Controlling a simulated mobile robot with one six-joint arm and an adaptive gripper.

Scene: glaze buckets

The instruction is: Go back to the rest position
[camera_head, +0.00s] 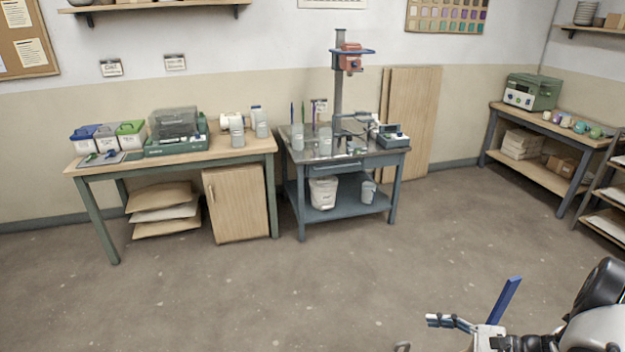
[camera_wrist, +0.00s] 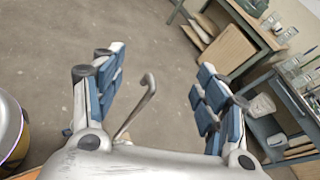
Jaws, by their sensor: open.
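My gripper (camera_head: 472,305) shows at the lower right of the head view, out over bare floor and well in front of the tables. In the wrist view my gripper (camera_wrist: 160,65) has its two blue-padded fingers spread wide apart. No object is held between the pads. A grey hooked rod (camera_wrist: 148,92) shows low between the fingers in the wrist view. I cannot tell what it belongs to.
A wooden workbench (camera_head: 185,158) with lidded tubs, a scale and cups stands at the left. A grey metal table (camera_head: 345,163) with a mixer stand (camera_head: 340,90) is at the middle. A side bench (camera_head: 560,130) is at the right. The floor (camera_head: 290,295) between is clear.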

